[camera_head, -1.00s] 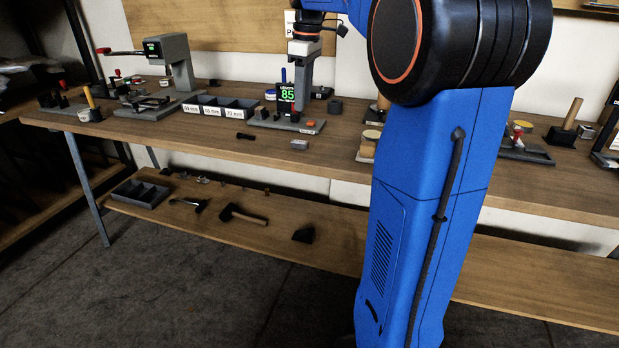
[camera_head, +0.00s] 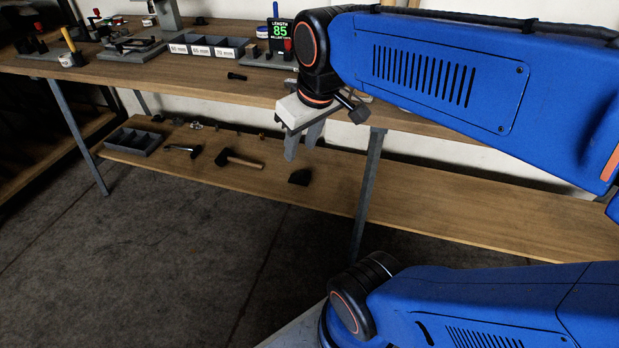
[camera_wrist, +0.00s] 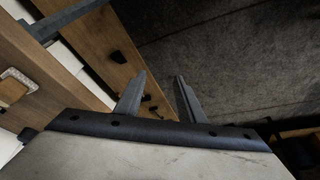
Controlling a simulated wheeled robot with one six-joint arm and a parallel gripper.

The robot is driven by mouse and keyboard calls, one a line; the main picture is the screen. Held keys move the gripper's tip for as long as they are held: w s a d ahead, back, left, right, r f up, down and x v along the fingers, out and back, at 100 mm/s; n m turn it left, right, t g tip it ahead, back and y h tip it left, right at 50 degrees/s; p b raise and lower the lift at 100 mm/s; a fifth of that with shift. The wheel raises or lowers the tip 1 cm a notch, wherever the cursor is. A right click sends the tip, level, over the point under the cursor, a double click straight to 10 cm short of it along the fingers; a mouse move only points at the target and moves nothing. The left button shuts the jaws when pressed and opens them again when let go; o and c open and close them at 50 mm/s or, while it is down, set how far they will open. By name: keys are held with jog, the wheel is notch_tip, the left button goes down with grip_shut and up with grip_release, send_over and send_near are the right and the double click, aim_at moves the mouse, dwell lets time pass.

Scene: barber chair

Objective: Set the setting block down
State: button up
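My gripper (camera_head: 303,150) hangs in front of the bench's front edge, above the lower shelf. In the wrist view its two fingers (camera_wrist: 161,76) stand apart with nothing between them. A small light grey block (camera_head: 290,84) shows partly on the bench top just left of my wrist; I cannot tell if it is the setting block. The length gauge (camera_head: 279,30), its display reading 85, stands behind it, partly covered by my arm. A grey tray (camera_head: 205,51) with compartments marked in mm stands left of the gauge.
A small dark part (camera_head: 236,76) lies on the bench top (camera_head: 180,85). The lower shelf (camera_head: 345,190) holds a hammer (camera_head: 240,161), a dark wedge-like piece (camera_head: 299,177) and a grey bin (camera_head: 134,141). A bench leg (camera_head: 368,180) stands right of my gripper. The floor in front is clear.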

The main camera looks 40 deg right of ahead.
jog(key=s+a+f+m, duration=0.1)
jog(key=s+f, duration=0.4)
jog(key=shift+a+f+t, duration=0.2)
jog(key=shift+f+t, duration=0.15)
jog(key=shift+t, duration=0.05)
